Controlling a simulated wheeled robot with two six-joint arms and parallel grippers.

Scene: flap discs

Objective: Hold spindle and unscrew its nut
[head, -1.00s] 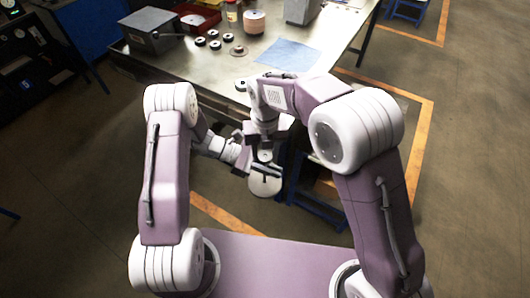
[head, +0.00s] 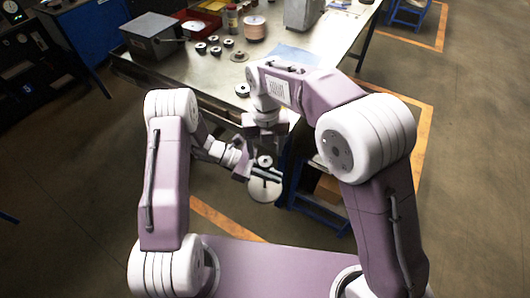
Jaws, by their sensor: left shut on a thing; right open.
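My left gripper (head: 264,173) is the lower one and is shut on the spindle, holding it off the table in front of the bench's near edge. A wide pale disc (head: 264,190) shows below the fingers. A small round piece with a dark centre, seemingly the nut (head: 264,160), shows just above the fingers; its thread is too small to make out. My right gripper (head: 265,129) points down above it, open, with a gap to the round piece. Its fingertips are partly hidden by its own body.
The metal workbench (head: 190,70) carries several small discs (head: 200,48), a tan disc stack (head: 254,28), a blue cloth (head: 296,54), a grey box (head: 152,36) and a red bin (head: 198,21). A blue-framed stand (head: 318,205) is at right.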

